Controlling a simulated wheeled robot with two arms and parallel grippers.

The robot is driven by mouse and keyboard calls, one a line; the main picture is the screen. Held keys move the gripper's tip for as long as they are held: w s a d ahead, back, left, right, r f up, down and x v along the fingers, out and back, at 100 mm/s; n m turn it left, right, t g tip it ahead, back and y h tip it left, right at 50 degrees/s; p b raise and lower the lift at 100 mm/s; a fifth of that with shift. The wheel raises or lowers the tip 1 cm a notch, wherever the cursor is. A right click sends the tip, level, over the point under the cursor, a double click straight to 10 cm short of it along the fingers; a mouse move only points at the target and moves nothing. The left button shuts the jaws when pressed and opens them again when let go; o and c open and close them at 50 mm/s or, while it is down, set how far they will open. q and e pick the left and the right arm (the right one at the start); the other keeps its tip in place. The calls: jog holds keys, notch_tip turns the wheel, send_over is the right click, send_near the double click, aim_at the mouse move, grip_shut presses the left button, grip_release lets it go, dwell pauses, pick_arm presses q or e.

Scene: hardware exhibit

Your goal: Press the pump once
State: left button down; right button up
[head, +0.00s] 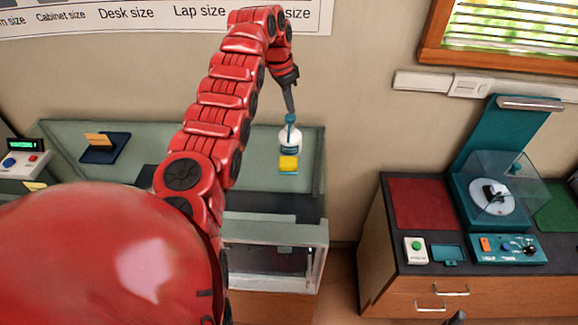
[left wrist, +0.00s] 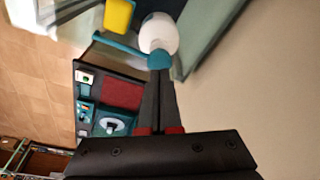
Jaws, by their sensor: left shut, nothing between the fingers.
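The pump bottle (head: 290,142) is white with a teal pump head (head: 290,119) and stands upright at the right end of the pale green counter. My left gripper (head: 291,110) is shut and empty, pointing down with its fingertips at the top of the pump head. In the left wrist view the shut fingertips (left wrist: 160,74) overlap the teal pump head (left wrist: 179,67), with the white bottle (left wrist: 158,34) beyond. I cannot tell whether they touch or whether the pump head is pressed down. A dark tip at the bottom edge of the head view may be my right gripper (head: 456,318).
A yellow sponge (head: 288,163) lies just in front of the bottle. A dark blue stand (head: 105,148) with an orange card and a button box (head: 22,160) are at the left. A wooden cabinet (head: 400,300) with a teal machine (head: 498,246) stands at the right, across a gap.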

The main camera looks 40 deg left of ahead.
pick_arm(q)
notch_tip(320, 180, up, 6)
jog(key=p, duration=0.3)
dwell(0.7)
